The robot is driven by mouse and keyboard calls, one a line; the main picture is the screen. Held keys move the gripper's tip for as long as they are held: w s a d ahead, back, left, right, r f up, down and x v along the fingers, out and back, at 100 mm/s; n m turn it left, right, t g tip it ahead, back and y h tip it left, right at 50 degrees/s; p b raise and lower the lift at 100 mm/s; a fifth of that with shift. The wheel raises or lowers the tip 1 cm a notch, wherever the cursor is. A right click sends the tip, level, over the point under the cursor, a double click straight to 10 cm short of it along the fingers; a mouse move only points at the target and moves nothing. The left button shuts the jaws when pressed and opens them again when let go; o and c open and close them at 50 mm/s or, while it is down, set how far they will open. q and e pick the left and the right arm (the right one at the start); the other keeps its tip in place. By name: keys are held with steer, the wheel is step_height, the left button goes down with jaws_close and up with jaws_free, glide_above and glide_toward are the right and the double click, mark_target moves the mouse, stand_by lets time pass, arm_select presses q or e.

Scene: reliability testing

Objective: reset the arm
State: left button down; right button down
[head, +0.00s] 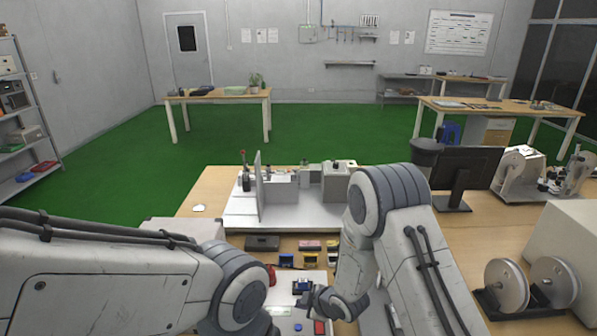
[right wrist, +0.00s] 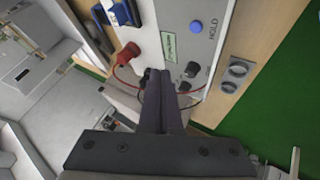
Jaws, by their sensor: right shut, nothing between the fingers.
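My right arm reaches over the wooden workbench (head: 215,187) in the head view. Its gripper (head: 303,300) points left above a light test panel near the front of the bench. In the right wrist view my right gripper (right wrist: 158,78) has its dark fingers together with nothing between them. The panel (right wrist: 178,60) there has a blue button (right wrist: 196,26), dark knobs and "HOLD" lettering. A red plug (right wrist: 128,52) sits left of the fingertips. My left arm bends in from the left in the head view; its gripper is not visible.
A bench instrument (head: 300,190) with an upright plate stands behind the arms. A monitor (head: 465,172) and a reel device (head: 506,286) are on the right. Small coloured parts (head: 310,245) lie between the arms. Red and black leads run by the fingertips in the wrist view.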

steer(key=s+r+m+g+h+b, duration=0.25)
steer(key=s+r+m, duration=0.25)
steer(key=s+r, duration=0.8)
steer(key=s+d+r+m+g+h, duration=0.1)
steer(key=s+d+r+m+g, duration=0.1)
steer(key=s, duration=0.7)
steer(key=s+d+r+m+g, duration=0.1)
steer(key=s+r, duration=0.3)
steer(key=s, duration=0.5)
steer(key=shift+d+r+m+g+h+b, duration=0.15)
steer(key=shift+d+m+g+h+b, duration=0.25)
steer(key=shift+m+g, duration=0.25)
steer(key=shift+s, duration=0.1)
